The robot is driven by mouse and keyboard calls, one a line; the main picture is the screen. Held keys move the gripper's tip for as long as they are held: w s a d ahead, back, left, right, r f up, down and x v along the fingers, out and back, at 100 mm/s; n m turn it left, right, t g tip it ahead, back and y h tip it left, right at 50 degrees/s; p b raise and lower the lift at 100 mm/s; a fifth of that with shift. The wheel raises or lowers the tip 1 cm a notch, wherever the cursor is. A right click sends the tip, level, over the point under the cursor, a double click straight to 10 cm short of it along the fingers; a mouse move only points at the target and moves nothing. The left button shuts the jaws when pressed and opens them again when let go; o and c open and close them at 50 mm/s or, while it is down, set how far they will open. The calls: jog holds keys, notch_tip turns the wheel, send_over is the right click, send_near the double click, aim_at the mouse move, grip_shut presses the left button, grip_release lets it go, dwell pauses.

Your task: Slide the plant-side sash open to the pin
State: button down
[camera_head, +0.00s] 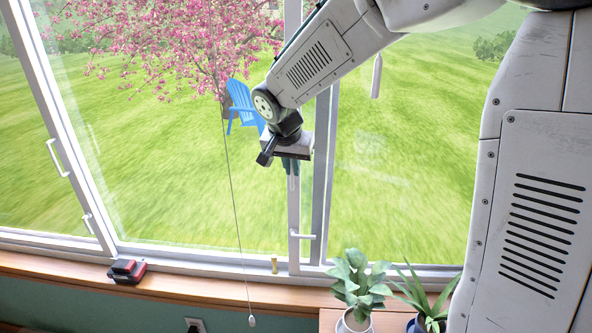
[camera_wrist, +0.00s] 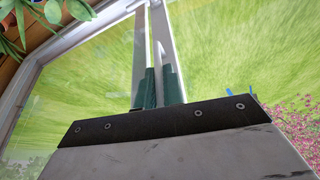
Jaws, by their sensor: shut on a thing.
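The plant-side sash has a white upright stile (camera_head: 294,218) near the middle of the window, with a small white latch (camera_head: 304,236) low on it. My gripper (camera_head: 291,166) is at this stile, well above the latch. Its green fingers (camera_wrist: 160,88) are shut on a white handle (camera_wrist: 165,64) in the wrist view. The fingers and gripper body hide most of the handle. A small tan peg (camera_head: 274,264), perhaps the pin, stands on the lower track just left of the stile's foot.
Potted plants (camera_head: 357,281) stand at the lower right, below the window. A red and black object (camera_head: 127,270) lies on the wooden sill (camera_head: 190,287). A thin cord (camera_head: 233,190) hangs left of my gripper. Another sash handle (camera_head: 57,157) is at far left.

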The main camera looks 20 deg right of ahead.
jog(key=a, duration=0.1)
jog(key=w+a, duration=0.1)
jog(key=a, duration=0.1)
jog(key=shift+w+a, duration=0.1)
jog(key=shift+w, duration=0.25)
jog(key=c, duration=1.5)
grip_release()
jog(key=v, duration=0.8)
jog(key=shift+s, duration=0.1)
